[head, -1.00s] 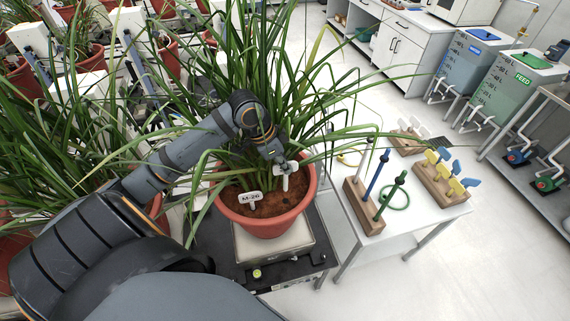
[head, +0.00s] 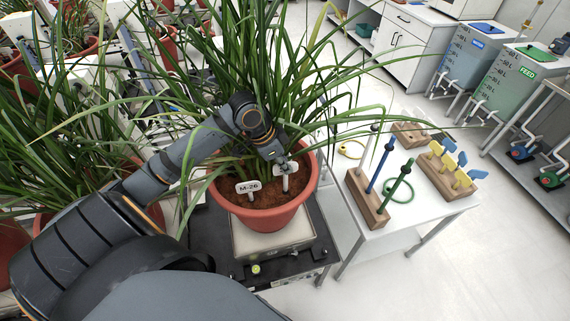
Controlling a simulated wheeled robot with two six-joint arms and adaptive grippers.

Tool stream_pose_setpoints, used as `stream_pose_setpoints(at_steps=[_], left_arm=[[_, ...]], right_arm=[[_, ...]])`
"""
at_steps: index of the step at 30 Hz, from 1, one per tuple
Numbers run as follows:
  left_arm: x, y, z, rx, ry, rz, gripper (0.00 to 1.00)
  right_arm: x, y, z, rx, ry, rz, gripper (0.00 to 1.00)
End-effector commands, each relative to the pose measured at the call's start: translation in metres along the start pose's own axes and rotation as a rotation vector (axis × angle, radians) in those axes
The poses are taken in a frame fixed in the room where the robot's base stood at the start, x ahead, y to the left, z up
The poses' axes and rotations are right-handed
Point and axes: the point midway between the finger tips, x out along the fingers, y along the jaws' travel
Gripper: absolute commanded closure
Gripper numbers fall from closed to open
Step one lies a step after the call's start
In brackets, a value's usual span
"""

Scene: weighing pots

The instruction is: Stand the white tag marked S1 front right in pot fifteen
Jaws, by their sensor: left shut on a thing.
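A terracotta pot (head: 262,219) with dark brown soil and a tall grassy plant stands on a pale scale plate (head: 243,242). A white tag marked M-26 (head: 249,187) stands in the soil at the front left. My left gripper (head: 282,163) is over the right part of the pot, shut on a white tag (head: 287,168). The tag is upright with its stem pointing down, and the stem's tip is at or just above the soil; I cannot tell which. Its lettering is not readable. My right gripper is out of view.
A white side table (head: 408,213) at the right holds a wooden block (head: 368,200) with white, blue and green sticks, a green ring (head: 399,190) and a rack of yellow and blue tags (head: 446,172). Leaves hang around my left arm. More potted plants stand at the left.

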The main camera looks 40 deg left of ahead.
Motion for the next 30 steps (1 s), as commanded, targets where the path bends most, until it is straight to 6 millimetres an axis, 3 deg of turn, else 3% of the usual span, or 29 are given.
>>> stream_pose_setpoints(at_steps=[30], left_arm=[[0.035, 0.0, 0.015, 0.0, 0.0, 0.001, 1.0]], right_arm=[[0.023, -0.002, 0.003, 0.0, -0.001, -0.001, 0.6]])
